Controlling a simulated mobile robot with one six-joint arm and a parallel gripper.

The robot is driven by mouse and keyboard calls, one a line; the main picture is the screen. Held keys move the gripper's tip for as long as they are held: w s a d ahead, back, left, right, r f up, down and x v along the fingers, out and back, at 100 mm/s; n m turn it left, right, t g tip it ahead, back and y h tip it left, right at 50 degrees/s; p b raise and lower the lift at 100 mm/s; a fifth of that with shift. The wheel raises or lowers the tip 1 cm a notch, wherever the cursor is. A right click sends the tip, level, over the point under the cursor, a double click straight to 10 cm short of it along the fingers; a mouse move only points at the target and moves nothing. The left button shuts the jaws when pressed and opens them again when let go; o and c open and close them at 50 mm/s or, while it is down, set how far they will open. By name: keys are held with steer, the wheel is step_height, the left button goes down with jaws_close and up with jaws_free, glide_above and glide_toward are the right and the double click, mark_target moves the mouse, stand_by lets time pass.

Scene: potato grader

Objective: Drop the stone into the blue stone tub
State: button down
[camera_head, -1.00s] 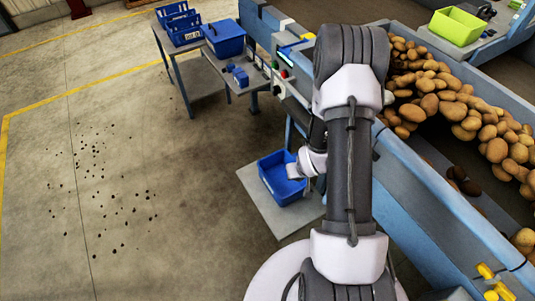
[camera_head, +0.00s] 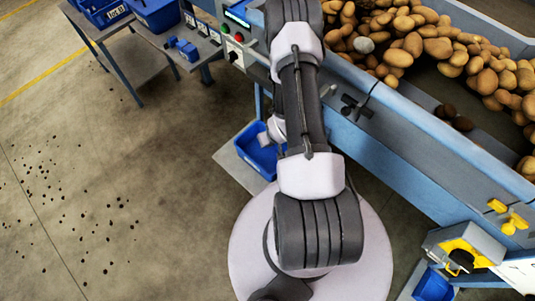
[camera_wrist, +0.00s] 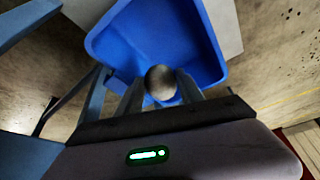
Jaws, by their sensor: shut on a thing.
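A round grey stone (camera_wrist: 160,80) is between the two fingers of my gripper (camera_wrist: 160,90) in the wrist view. The gripper is shut on it. The blue stone tub (camera_wrist: 112,38) lies below and beyond the fingers, and the stone shows against its near part. I cannot tell how high the stone is above the tub. In the head view the tub (camera_head: 258,162) stands on a grey plate on the floor, partly covered by my arm. My fingers and the held stone are hidden there.
The conveyor (camera_head: 420,125) with many potatoes runs along the right. Another grey stone (camera_head: 363,45) lies among the potatoes. Dark lumps (camera_head: 452,117) lie near the belt's edge. A side table (camera_head: 190,55) with blue bins is at upper left. Another blue container (camera_head: 434,285) is at lower right.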

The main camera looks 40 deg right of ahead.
steer(key=c, duration=0.7)
jaws_free()
steer(key=shift+o, duration=0.2)
steer(key=p+v, duration=0.5)
steer(key=v, duration=1.2)
steer(key=shift+r+p, duration=0.2)
steer(key=shift+p, duration=0.15)
steer(key=shift+r, duration=0.1)
